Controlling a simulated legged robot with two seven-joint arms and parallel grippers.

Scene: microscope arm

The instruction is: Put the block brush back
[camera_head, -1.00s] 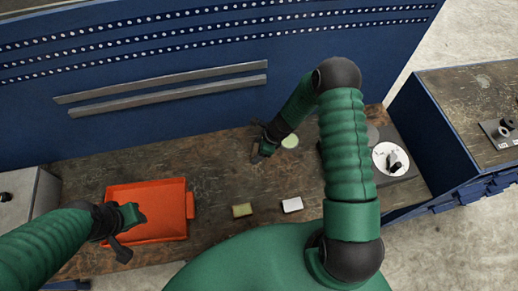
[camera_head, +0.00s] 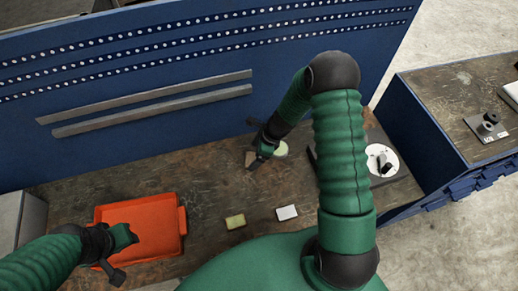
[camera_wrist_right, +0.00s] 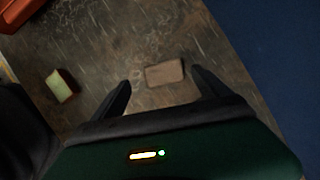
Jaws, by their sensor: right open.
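A brown block (camera_wrist_right: 165,74), which looks like the block brush, lies flat on the worn workbench. In the head view the brown block (camera_head: 250,159) shows just beside my right gripper's fingers. My right gripper (camera_head: 259,160) is open above it. In the right wrist view the open fingers (camera_wrist_right: 160,92) stand to either side of the block, with gaps, and hold nothing. My left gripper (camera_head: 120,256) is over the front of the orange tray (camera_head: 180,216); its jaws do not show clearly.
A yellow-green sponge (camera_head: 235,222) and a white block (camera_head: 287,212) lie at the bench front. A device with a white round plate (camera_head: 381,160) stands right. A blue perforated panel (camera_head: 200,60) closes the back.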

